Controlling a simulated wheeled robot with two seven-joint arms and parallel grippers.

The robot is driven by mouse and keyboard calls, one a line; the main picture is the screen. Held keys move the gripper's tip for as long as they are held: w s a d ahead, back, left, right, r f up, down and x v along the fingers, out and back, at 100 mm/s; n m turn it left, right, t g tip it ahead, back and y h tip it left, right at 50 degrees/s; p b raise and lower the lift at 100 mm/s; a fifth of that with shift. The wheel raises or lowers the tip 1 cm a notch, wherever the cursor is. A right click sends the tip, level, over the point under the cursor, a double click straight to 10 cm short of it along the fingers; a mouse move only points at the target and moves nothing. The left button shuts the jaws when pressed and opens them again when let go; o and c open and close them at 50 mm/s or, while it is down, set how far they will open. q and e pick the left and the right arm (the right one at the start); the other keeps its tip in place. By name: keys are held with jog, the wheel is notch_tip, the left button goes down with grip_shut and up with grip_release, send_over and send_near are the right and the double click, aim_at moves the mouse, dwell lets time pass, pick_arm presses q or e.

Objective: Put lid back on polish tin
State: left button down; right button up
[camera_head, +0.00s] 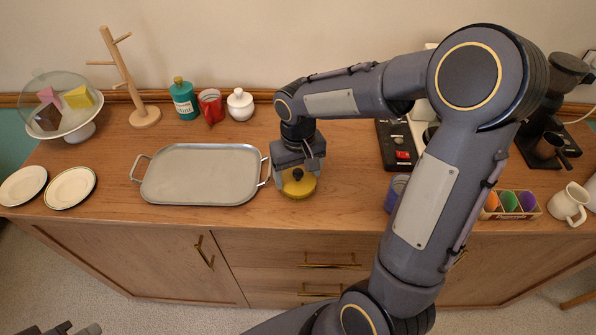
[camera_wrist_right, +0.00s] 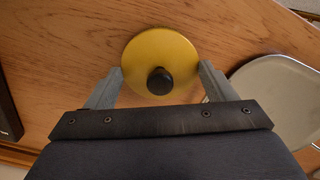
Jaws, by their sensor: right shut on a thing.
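A round yellow lid (camera_head: 299,189) with a black knob is between the fingers of my right gripper (camera_head: 298,177), to the right of the grey tray. In the right wrist view the yellow lid (camera_wrist_right: 160,48) faces the camera, and the right gripper (camera_wrist_right: 162,75) is shut on its edges from both sides, the knob between the fingers. I cannot tell whether the lid touches the counter or whether a tin is under it. A blue container (camera_head: 396,191) is partly hidden behind my right arm; I cannot tell if it is the tin. My left gripper (camera_head: 72,329) shows only partly at the bottom left edge.
The grey tray (camera_head: 200,174) lies close left of the right gripper. Two plates (camera_head: 71,187), a glass-domed stand (camera_head: 75,128), a mug tree (camera_head: 146,117) and jars stand left and behind.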

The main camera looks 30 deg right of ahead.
jog(key=shift+f, duration=0.1)
dwell(0.7)
jog(key=o, duration=1)
jog(key=shift+r+p, duration=2.8)
jog(key=shift+r, duration=0.75)
grip_shut()
